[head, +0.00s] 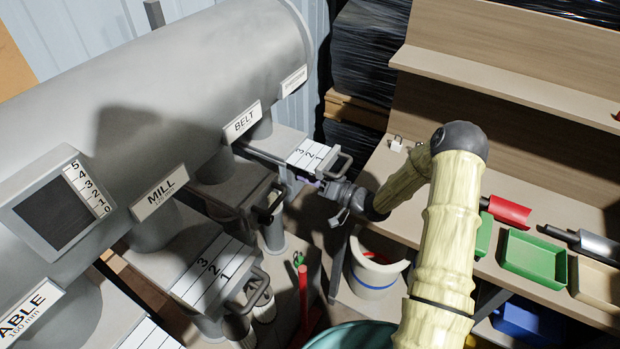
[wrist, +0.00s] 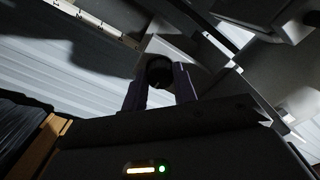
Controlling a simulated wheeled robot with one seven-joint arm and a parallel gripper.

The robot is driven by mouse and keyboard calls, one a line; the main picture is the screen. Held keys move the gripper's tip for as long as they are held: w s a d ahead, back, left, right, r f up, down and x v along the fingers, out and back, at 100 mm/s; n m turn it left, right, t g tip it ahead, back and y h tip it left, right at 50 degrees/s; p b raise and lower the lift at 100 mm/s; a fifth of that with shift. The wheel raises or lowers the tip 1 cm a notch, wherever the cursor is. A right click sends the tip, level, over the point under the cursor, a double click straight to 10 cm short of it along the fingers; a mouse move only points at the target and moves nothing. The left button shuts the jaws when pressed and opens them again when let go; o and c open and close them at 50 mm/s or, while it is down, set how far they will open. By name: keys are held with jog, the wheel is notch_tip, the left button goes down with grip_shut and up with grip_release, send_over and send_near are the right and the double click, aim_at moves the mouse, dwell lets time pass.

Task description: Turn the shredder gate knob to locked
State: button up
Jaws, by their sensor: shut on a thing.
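My gripper (head: 311,180) is at the outer end of the rightmost gate, just below its pale slide plate (head: 312,155) marked 3, 2, 1 and the plate's grey pull handle (head: 341,164). The label (head: 293,80) above that gate is too small to read. In the wrist view, two purple fingers (wrist: 160,88) are shut on a dark round knob (wrist: 159,71). The knob is hidden behind the gripper in the head view. No locked or unlocked mark is readable.
The BELT label (head: 242,120) and MILL label (head: 160,193) mark neighbouring gates. A dark handle (head: 270,205) and the MILL slide plate (head: 215,272) stick out left of my gripper. A bench (head: 400,165) with a green tray (head: 533,257) is on the right.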

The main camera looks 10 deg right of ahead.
jog(key=shift+f, duration=0.1)
dwell(0.3)
jog(key=o, duration=1)
jog(key=shift+d, duration=0.15)
jog(key=b+v, duration=0.3)
jog(key=v, duration=1.4)
jog(key=shift+s, duration=0.15)
